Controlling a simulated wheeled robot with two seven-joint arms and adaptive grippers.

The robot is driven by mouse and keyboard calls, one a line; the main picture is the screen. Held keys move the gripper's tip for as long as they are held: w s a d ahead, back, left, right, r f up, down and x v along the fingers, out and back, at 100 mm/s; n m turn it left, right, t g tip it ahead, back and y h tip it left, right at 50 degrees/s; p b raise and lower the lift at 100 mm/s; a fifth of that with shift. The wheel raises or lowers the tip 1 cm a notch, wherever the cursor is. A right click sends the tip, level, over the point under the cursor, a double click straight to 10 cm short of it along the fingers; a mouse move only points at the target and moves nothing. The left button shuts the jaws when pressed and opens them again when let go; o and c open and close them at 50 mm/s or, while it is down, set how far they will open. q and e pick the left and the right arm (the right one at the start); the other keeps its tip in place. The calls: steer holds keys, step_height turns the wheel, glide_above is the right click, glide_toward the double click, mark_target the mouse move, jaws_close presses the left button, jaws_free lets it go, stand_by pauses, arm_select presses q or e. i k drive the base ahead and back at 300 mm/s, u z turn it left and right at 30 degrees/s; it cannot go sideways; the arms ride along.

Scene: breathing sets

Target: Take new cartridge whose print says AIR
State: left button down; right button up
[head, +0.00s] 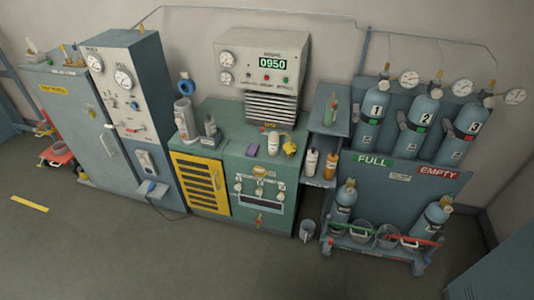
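No print reading AIR is legible at this size, so I cannot tell which item is the new cartridge. Small canister-like items stand in several places. A pale canister (273,143) and a yellow item (290,146) are on the green cabinet top. A green bottle (330,113) stands on the shelf above. Neither of my grippers is in view.
A rack (390,204) at right holds large cylinders marked 1 (375,115), 2 (424,120) and 3 (468,128), with FULL (374,161) and EMPTY (438,172) signs. A bucket (307,231) stands on the floor. The front floor (180,255) is clear.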

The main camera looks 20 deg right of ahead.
mark_target(313, 155)
steer(key=u, duration=0.4)
steer(key=i, duration=1.85)
steer(key=z, duration=0.3)
